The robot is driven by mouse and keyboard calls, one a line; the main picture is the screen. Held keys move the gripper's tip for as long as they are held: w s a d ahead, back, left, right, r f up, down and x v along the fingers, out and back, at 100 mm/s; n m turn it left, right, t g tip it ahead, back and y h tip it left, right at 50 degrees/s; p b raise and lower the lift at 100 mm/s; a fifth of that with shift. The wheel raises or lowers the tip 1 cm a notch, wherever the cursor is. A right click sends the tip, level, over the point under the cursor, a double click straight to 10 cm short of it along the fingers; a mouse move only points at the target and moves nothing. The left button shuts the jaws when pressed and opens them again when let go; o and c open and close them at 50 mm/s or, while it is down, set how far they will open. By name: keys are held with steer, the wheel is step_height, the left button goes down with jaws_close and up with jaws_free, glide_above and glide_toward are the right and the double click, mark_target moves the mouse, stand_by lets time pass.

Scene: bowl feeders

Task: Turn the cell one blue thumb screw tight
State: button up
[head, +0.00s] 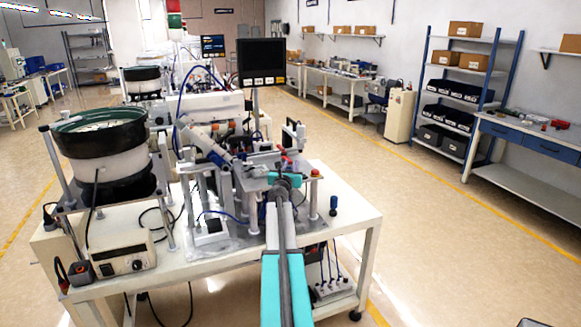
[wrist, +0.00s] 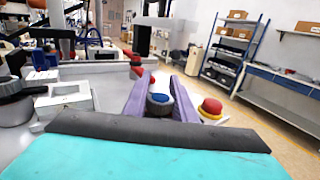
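In the wrist view, my gripper (wrist: 160,88) shows two purple fingers reaching forward with a gap between them. A small round part with a blue band (wrist: 160,98), white above and dark below, sits in that gap. It looks like the blue thumb screw. It fills most of the gap, and I cannot tell whether the fingers press on it. In the head view, my turquoise and grey arm reaches over the near cell's plate (head: 258,183). The arm hides the fingertips and the part between them there.
A red mushroom button (wrist: 210,107) stands just right of the fingers. A black bowl feeder (head: 100,130) and a controller box (head: 123,255) are at the left. A loose blue item (head: 333,205) stands on the white bench (head: 345,228). A dark monitor (head: 261,58) rises behind.

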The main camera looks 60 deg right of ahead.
steer(key=shift+c, duration=0.7)
steer(key=shift+r+m+g+h+p, duration=0.15)
steer(key=shift+m+g+h+p, duration=0.2)
steer(key=shift+g, duration=0.25)
steer(key=shift+d+m+g, duration=0.1)
steer(key=shift+m+g, duration=0.15)
steer(key=shift+g, duration=0.05)
steer(key=shift+s+d+m+g+h+p, duration=0.1)
steer(key=shift+s+m+g+h+p, duration=0.1)
steer(key=shift+m+g, duration=0.6)
steer(key=shift+s+m+g+h+p, duration=0.2)
steer(key=shift+m+g, duration=0.2)
steer(key=shift+g, duration=0.7)
steer(key=shift+s+m+g, duration=0.2)
steer(key=shift+m+g, duration=0.2)
steer(key=shift+g, duration=0.2)
steer(key=o, duration=1)
